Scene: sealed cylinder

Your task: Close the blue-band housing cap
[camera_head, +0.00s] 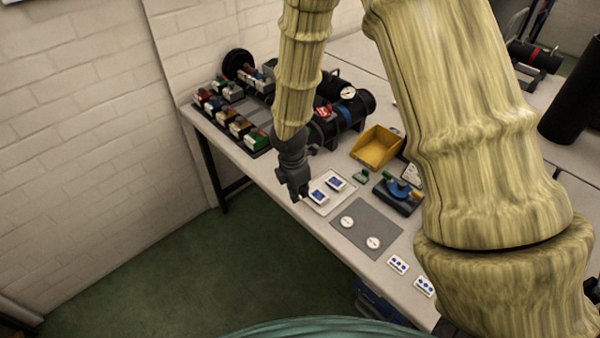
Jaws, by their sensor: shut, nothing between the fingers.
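The blue-band housing (361,106) is a black cylinder lying on its side on the bench, with a blue band around it and a white round gauge (348,92) on top. My gripper (299,197) is shut and empty, pointing down near the bench's front edge, in front of the housing and left of a white tray.
The white tray (346,183) holds blue-and-white pieces. A grey mat (367,229) carries white discs. A yellow bin (377,147) and a blue-topped device (402,190) stand to the right. Coloured blocks (230,125) fill the left end. A red-band cylinder (534,54) is farther back.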

